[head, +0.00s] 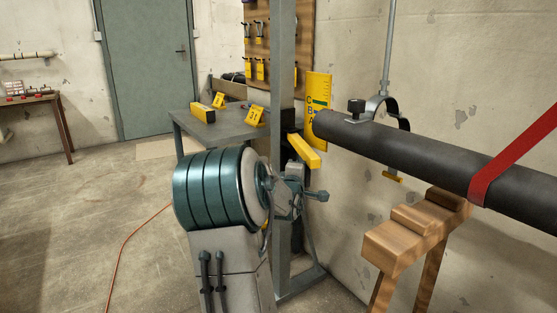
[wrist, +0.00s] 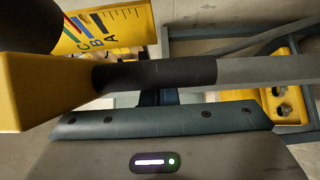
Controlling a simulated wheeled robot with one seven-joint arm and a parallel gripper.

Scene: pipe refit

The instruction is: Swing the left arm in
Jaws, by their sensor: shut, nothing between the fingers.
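In the head view a yellow arm end (head: 304,151) sticks out beside the grey steel post, just below the pipe's left end. The wrist view shows a yellow block (wrist: 38,90) at left, joined to a bar with a black sleeve (wrist: 155,74) and a grey length (wrist: 265,70). My gripper (head: 318,195) is below the yellow arm end in the head view. In the wrist view its fingers (wrist: 160,97) are mostly hidden behind the bar. They are shut and hold nothing. I cannot tell whether they touch the bar.
The dark pipe (head: 420,150) rests on a wooden trestle (head: 400,243), with a red strap (head: 515,153) over it and a hanger ring (head: 398,108) near its left end. A yellow lettered plate (head: 319,92) stands behind.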

